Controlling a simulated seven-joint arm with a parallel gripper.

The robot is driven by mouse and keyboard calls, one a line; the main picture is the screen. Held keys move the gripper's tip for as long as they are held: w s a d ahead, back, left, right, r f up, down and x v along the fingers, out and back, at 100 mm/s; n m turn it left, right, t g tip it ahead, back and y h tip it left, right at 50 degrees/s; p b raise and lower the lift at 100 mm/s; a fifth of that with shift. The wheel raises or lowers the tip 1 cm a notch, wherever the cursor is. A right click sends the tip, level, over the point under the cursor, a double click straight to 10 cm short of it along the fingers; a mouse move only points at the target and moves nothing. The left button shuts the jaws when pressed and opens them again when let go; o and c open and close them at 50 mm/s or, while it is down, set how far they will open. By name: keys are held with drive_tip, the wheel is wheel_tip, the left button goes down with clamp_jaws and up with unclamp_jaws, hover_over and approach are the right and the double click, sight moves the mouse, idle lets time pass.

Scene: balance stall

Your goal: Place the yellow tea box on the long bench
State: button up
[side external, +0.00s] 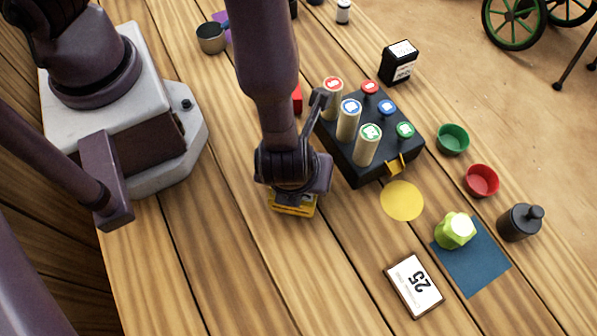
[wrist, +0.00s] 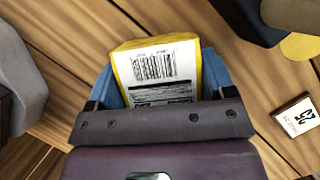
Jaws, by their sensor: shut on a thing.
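The yellow tea box (side external: 293,204) is under my gripper (side external: 291,195) at the middle of the wooden bench (side external: 210,250) in the side external view. In the wrist view the yellow tea box (wrist: 158,66), with a white barcode label, sits between the blue fingers of my gripper (wrist: 157,80). My gripper is shut on it. The arm hides much of the box in the side view, and I cannot tell whether it touches the planks.
A black block (side external: 368,140) with coloured-top cylinders stands right of my gripper, by a yellow disc (side external: 402,200). A framed card (side external: 414,284), a blue mat (side external: 480,262) with a green object (side external: 455,230), and green (side external: 453,139) and red (side external: 481,181) cups lie rightward. Planks at front are clear.

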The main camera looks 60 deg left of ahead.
drive_tip(key=shift+f, duration=0.75)
drive_tip(key=shift+f, duration=0.15)
drive_tip(key=o, duration=1)
drive_tip(key=shift+c, duration=0.2)
